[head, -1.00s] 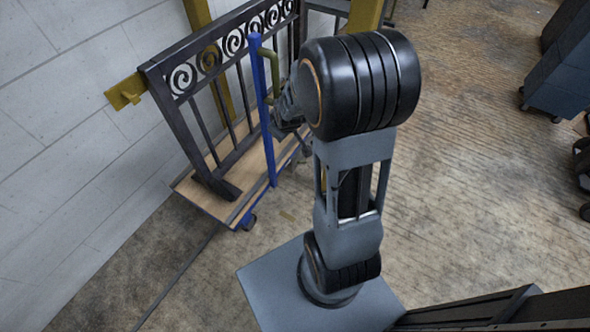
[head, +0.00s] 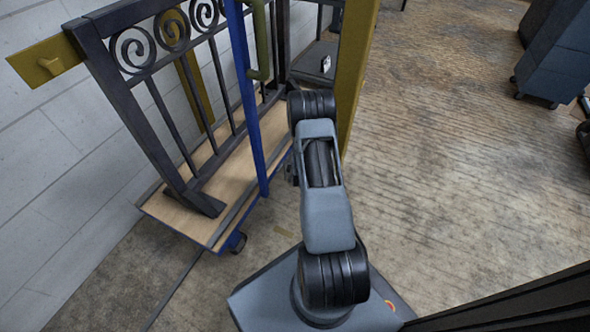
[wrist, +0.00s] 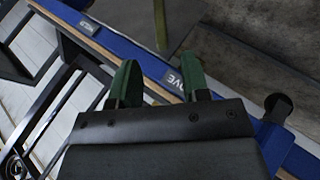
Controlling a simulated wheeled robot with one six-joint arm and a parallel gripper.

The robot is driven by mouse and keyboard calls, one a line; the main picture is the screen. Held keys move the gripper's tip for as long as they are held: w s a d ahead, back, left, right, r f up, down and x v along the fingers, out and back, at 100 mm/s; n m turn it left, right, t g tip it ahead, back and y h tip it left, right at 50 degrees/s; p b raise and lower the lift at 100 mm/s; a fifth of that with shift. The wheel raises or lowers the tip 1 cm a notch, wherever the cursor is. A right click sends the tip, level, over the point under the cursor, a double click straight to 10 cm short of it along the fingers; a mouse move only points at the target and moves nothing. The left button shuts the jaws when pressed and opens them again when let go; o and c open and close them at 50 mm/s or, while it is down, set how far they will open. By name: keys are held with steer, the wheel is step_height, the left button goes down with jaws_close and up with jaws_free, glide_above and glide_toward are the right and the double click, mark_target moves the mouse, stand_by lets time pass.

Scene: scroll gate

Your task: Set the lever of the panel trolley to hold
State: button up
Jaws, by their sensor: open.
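The panel trolley (head: 238,215) has a wooden deck with a blue edge and carries a dark scrollwork panel (head: 130,95). In the wrist view its blue edge (wrist: 135,60) runs diagonally, with one small label (wrist: 89,27) at upper left and another (wrist: 181,80), partly covered, reading "...VE". My gripper (wrist: 157,82) is open with green fingertips apart, over this edge close to the lower label. It appears empty. A narrow olive bar (wrist: 160,25) stands beyond the fingers; I cannot tell whether it is the lever. In the head view my arm hides most of the gripper.
A blue upright (head: 250,100) with an olive handle (head: 262,45) rises from the trolley. A yellow post (head: 355,70) stands behind my arm. A white wall (head: 50,200) is at left.

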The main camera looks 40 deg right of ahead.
steer(key=b+x, duration=0.4)
steer(key=x, duration=0.6)
steer(key=shift+c, duration=0.3)
jaws_close()
